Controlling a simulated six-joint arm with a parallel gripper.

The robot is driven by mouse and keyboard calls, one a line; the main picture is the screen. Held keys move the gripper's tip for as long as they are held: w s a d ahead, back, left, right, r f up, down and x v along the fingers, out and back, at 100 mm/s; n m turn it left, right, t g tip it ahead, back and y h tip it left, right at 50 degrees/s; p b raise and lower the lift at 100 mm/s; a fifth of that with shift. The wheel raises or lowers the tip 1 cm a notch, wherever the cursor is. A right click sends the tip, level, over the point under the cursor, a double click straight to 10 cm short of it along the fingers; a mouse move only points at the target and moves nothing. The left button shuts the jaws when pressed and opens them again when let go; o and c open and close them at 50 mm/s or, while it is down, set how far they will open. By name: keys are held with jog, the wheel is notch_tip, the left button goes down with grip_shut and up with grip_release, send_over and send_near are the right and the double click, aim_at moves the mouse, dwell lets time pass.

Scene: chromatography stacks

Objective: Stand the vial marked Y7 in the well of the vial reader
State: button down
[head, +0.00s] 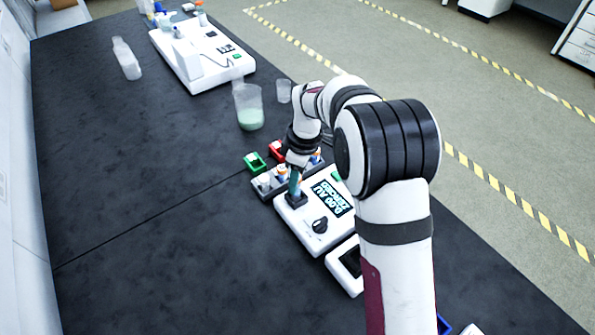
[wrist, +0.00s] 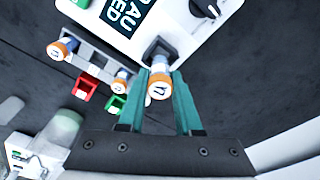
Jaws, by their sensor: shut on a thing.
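My gripper (wrist: 161,76) has its teal fingers shut on an orange-capped vial (wrist: 158,84); the dark mark on its cap is too blurred to read surely. The reader also shows in the wrist view (wrist: 190,38). The vial's lower end is at the reader's dark square well (wrist: 160,50), which also shows in the head view (head: 297,201). I cannot tell how deep the vial sits in it.
A grey rack (wrist: 95,62) with orange-capped vials (wrist: 63,48) stands beside the reader. Small red (head: 277,150) and green (head: 255,162) bins stand behind it. A beaker with green liquid (head: 249,108) stands farther back.

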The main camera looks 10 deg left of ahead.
jog(key=shift+f, duration=1.45)
dwell(0.6)
jog(key=c, duration=0.5)
grip_release()
jog(key=shift+r, duration=4.05)
